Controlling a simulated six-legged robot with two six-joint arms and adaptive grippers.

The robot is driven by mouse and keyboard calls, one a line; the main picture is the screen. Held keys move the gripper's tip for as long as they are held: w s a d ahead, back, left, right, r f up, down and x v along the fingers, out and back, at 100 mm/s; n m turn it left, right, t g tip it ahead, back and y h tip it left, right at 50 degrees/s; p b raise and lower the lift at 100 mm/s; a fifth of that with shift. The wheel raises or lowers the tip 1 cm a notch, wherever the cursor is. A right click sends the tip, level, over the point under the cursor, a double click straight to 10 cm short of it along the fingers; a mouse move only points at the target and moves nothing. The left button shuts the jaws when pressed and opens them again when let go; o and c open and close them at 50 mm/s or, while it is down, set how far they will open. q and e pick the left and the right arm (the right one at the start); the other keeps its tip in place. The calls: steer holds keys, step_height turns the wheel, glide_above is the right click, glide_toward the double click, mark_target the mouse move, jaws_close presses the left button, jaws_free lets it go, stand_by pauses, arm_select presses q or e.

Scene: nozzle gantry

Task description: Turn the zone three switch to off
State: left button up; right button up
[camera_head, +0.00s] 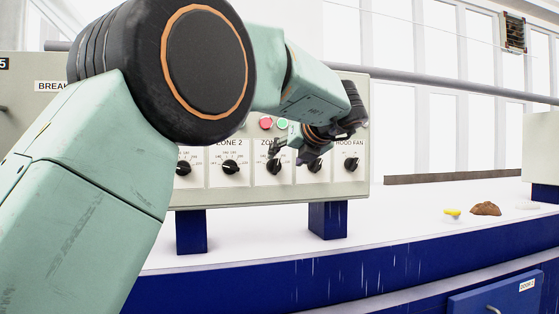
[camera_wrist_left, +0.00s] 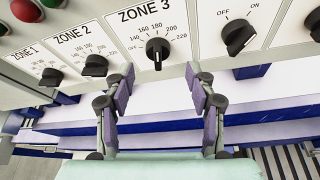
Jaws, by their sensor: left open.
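The zone three switch (camera_wrist_left: 157,49) is a black rotary knob under the ZONE 3 label in the left wrist view, with a scale from 140 to 220. It appears to point roughly upward, near the middle of the scale. In the head view the zone three switch (camera_head: 274,167) shows on the pale control panel (camera_head: 220,197), its label partly covered by my gripper. My left gripper (camera_wrist_left: 161,88) is open and empty, its two fingers below and to either side of the knob, apart from it. In the head view my left gripper (camera_head: 287,148) is small, in front of the panel.
Zone two's knob (camera_wrist_left: 96,65) is left of zone three's, and an OFF/ON knob (camera_wrist_left: 239,38) is close on the right. Red (camera_head: 266,123) and green buttons sit above. The white counter (camera_head: 400,215) holds a brown lump (camera_head: 486,209) and a yellow item (camera_head: 452,212).

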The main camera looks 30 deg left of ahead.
mark_target(278, 163)
arm_select(q)
steer(key=x, duration=0.2)
steer(key=p+x, duration=0.1)
steer(key=x, duration=0.1)
steer(key=shift+s+a+f, duration=0.1)
steer(key=shift+s+a, duration=0.05)
steer(key=shift+a, duration=0.35)
steer(key=shift+w+a+f, duration=0.25)
steer(key=shift+w, duration=0.15)
steer(key=shift+d+r, duration=0.15)
steer(key=shift+d, duration=0.25)
steer(key=shift+s+a, duration=0.15)
steer(key=shift+a, duration=0.3)
steer(key=c, duration=0.4)
steer(key=shift+c, duration=0.8)
steer(key=shift+d, duration=0.2)
steer(key=c, duration=0.6)
